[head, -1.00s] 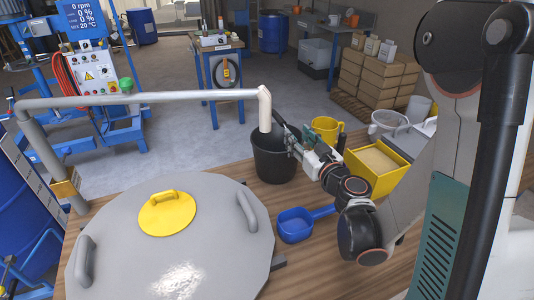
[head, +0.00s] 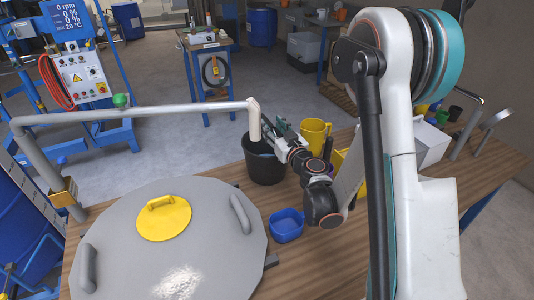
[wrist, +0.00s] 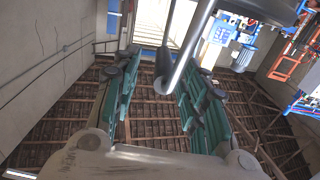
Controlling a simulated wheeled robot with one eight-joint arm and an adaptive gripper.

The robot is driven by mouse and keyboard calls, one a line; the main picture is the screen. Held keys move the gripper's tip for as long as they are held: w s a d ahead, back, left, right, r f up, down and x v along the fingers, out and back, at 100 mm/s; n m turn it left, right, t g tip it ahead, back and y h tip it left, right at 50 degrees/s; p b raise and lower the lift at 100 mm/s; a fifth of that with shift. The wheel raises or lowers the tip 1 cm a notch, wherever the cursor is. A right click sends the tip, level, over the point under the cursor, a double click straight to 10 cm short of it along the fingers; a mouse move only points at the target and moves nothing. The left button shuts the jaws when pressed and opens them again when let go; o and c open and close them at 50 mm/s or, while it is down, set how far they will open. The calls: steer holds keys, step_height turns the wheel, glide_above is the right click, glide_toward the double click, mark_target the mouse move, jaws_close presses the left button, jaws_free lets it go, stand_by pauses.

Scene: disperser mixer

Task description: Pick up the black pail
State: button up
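The black pail (head: 264,168) stands upright on the wooden table in the head view, just beyond the grey round lid. The end of a pale pipe hangs over its mouth. My gripper (head: 277,131) is at the pail's upper right, its teal and black fingers close above the rim and next to the pipe end. In the wrist view my gripper (wrist: 160,95) has its two fingers apart, with nothing held between them. The wrist camera faces the ceiling, and the pail does not show there. I cannot tell whether a finger touches the rim.
The pale pipe (head: 254,112) is close beside my gripper and also shows in the wrist view (wrist: 187,55). A yellow mug (head: 313,134) stands right of the pail. A blue scoop (head: 286,226) lies nearer. The grey lid (head: 130,228) fills the front left.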

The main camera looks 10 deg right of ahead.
mark_target(267, 120)
steer(key=w, duration=0.2)
steer(key=w+a+b, duration=0.1)
steer(key=w, duration=0.1)
steer(key=shift+s, duration=0.1)
jaws_close()
steer(key=shift+r, duration=0.15)
